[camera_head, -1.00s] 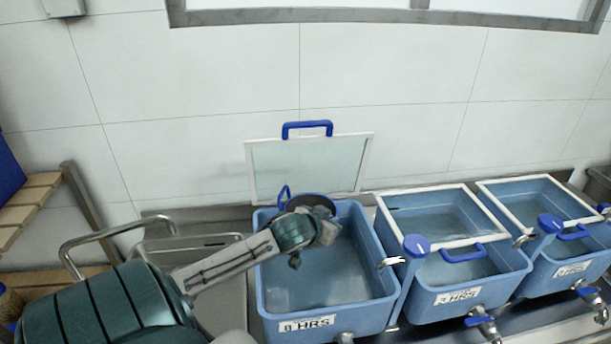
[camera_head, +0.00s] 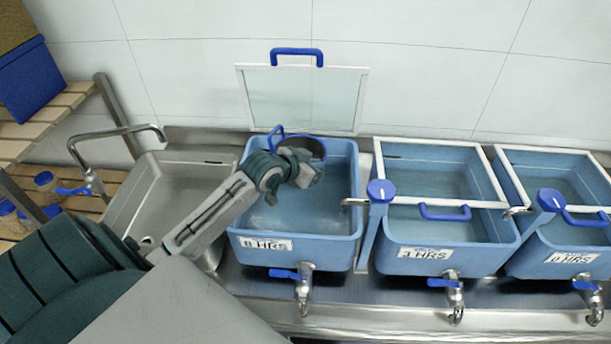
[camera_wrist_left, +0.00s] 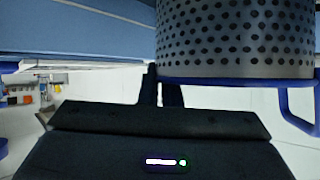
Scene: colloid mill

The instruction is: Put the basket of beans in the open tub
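Water-like blue fills the tub. My left gripper (camera_head: 305,172) is over the rear half of the tub. The basket shows behind it as a dark round rim (camera_head: 312,146) and a blue handle; its body is mostly hidden there. In the left wrist view the perforated metal basket (camera_wrist_left: 235,42) with its blue rim is beside my close-together fingers (camera_wrist_left: 161,88), which appear shut on it. Any beans are hidden.
Two lidded blue tubs (camera_head: 430,230) (camera_head: 565,235) stand to the right, with taps in front. A steel sink (camera_head: 180,195) with a curved faucet (camera_head: 110,135) is to the left. A wooden rack (camera_head: 45,120) with a blue box (camera_head: 30,80) is farther left.

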